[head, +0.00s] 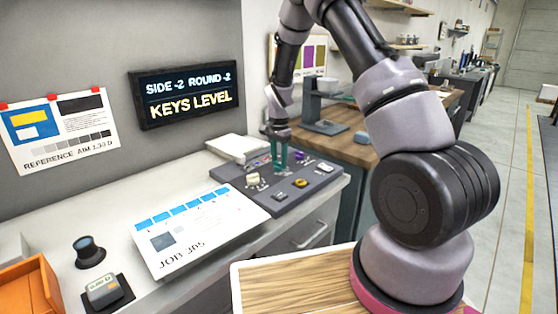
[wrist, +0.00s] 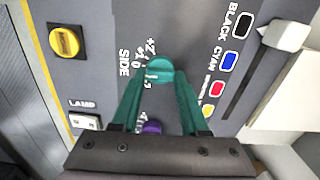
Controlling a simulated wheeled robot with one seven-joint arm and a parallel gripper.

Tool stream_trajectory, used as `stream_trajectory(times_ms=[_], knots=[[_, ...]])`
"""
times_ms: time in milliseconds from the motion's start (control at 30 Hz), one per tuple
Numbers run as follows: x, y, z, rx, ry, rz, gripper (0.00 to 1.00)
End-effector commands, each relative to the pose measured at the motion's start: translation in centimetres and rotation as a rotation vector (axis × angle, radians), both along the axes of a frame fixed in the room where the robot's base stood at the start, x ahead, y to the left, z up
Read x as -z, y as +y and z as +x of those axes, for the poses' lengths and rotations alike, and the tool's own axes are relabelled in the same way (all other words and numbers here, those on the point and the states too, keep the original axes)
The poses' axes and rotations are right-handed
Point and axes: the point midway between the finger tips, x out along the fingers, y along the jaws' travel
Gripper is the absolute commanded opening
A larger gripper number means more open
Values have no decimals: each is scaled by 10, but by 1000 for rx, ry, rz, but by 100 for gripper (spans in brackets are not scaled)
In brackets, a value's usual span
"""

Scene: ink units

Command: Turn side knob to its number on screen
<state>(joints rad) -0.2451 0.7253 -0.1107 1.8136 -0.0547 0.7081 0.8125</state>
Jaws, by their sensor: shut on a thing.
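The wall screen (head: 188,96) reads "SIDE -2 ROUND -2" and "KEYS LEVEL". My gripper (head: 278,168) is down at the grey control panel (head: 318,184). In the wrist view, its teal fingers (wrist: 160,82) are shut on the side knob (wrist: 160,69), a round teal knob beside the word "SIDE". A printed scale with +2, +1 and 0 runs beside the knob, partly covered by the fingers. I cannot tell which number the knob points to. A purple knob (wrist: 152,128) shows between the fingers, nearer the palm; its label is mostly hidden.
The panel also has a yellow knob (wrist: 66,41), a lamp switch (wrist: 84,120), a slider with a white handle (wrist: 286,35), and several colour-marked keys, including a blue one (wrist: 228,61).

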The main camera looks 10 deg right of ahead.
Motion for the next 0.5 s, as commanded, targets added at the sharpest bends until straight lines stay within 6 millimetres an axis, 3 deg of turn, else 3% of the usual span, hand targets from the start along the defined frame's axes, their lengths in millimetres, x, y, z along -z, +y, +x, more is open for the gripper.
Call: stream_trajectory(times_ms=[500], knots=[[0, 1, 1, -398, -1, 1, 0]])
